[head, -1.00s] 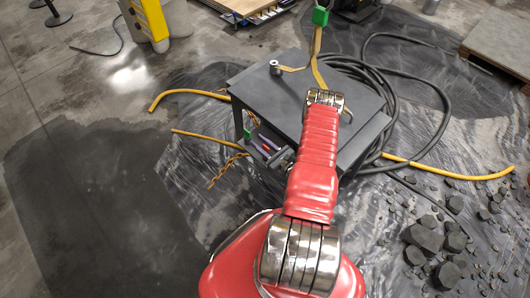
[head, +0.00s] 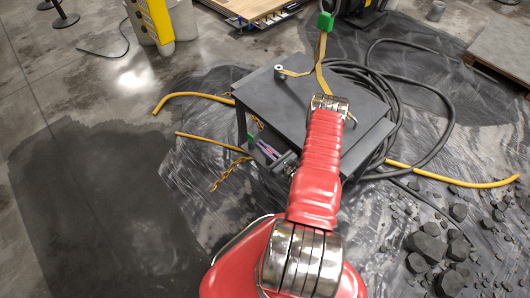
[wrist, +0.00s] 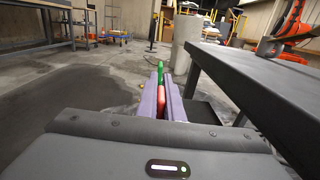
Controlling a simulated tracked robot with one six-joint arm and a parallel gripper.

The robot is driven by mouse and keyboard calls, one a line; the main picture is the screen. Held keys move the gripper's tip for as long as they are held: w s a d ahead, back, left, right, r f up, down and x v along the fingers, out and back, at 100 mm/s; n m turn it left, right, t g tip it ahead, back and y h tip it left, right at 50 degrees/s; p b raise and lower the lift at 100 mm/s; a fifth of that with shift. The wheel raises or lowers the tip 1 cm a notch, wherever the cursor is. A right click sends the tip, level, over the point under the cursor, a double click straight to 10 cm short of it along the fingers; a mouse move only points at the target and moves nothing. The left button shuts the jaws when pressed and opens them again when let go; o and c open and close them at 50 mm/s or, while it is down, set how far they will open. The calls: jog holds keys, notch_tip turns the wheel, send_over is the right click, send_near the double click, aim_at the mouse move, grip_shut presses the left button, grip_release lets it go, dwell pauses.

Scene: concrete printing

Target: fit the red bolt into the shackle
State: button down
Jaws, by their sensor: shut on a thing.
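The red bolt (wrist: 161,103) stands out between the two purple fingers of my gripper (wrist: 166,98) in the wrist view. My gripper is shut on it. A long green piece (wrist: 160,72) shows just past the red part, in line with it; I cannot tell whether they touch or are one piece. In the head view my gripper (head: 267,150) is small and partly hidden, low beside the left side of the dark table. A small green piece (head: 251,138) shows just left of it. I cannot clearly make out the shackle.
The dark table (head: 300,95) carries a small metal cylinder (head: 280,71) and a yellow strap (head: 321,75) with a green block (head: 326,21). Its edge (wrist: 240,85) is close on the right in the wrist view. A black hose (head: 440,100) and rubble (head: 430,246) lie right.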

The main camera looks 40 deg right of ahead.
jog(key=shift+r, duration=0.15)
notch_tip(320, 180, up, 10)
dwell(0.6)
dwell(0.5)
jog(key=w+a+r+n+y, duration=0.1)
jog(key=w+a+r+y, duration=0.1)
jog(key=a+r, duration=0.4)
jog(key=w+a+r+n+g+y, duration=0.1)
jog(key=a+r, duration=0.4)
jog(key=a, duration=1)
jog(key=w+a+r+n+g+y, duration=0.1)
jog(key=w+a+r+n+y, duration=0.2)
jog(key=a, duration=0.8)
notch_tip(320, 180, up, 4)
jog(key=shift+w+f+y, duration=0.15)
jog(key=shift+y, duration=0.95)
jog(key=shift+w+a, duration=0.1)
